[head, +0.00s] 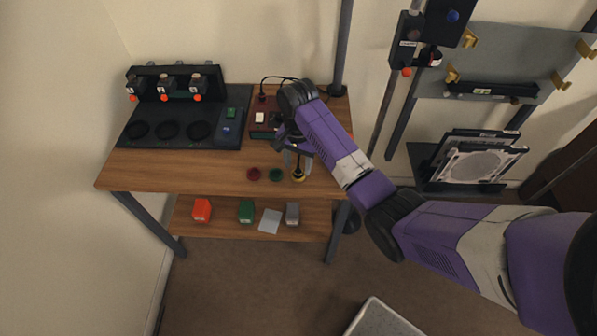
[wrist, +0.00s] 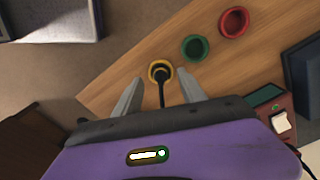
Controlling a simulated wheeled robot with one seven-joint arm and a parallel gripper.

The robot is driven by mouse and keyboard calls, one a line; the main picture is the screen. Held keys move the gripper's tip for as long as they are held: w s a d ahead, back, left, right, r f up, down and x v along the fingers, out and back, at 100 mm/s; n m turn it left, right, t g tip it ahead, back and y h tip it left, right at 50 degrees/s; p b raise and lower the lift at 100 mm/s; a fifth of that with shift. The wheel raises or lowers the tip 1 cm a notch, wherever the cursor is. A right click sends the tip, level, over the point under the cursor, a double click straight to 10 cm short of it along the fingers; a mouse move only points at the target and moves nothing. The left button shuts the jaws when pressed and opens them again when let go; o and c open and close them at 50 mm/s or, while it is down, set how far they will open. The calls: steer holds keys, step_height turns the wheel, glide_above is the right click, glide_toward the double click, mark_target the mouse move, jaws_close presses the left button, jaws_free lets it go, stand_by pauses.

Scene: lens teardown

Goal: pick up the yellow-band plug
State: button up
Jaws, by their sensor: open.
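The yellow-band plug (head: 298,175) stands near the front edge of the wooden table, towards its right end. In the wrist view the plug (wrist: 160,72) shows as a yellow ring with a dark centre and a black stem or cable running back towards my gripper. My gripper (head: 296,160) is just above and behind the plug in the head view. In the wrist view my gripper's (wrist: 158,84) two grey fingers are apart, one on each side of the plug's stem. I cannot tell whether they touch it.
A green ring-shaped piece (head: 276,175) and a red one (head: 254,174) sit left of the plug. A dark red switch box (head: 262,118) and a black panel (head: 168,130) stand behind. The lower shelf (head: 185,225) holds small boxes. The tabletop's front left (head: 150,170) is clear.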

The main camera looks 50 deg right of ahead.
steer(key=shift+f, duration=1.15)
jaws_close()
steer(key=shift+r, duration=0.15)
step_height(320, 180, up, 15)
steer(key=p, duration=0.5)
step_height(320, 180, up, 5)
glide_above(298, 171)
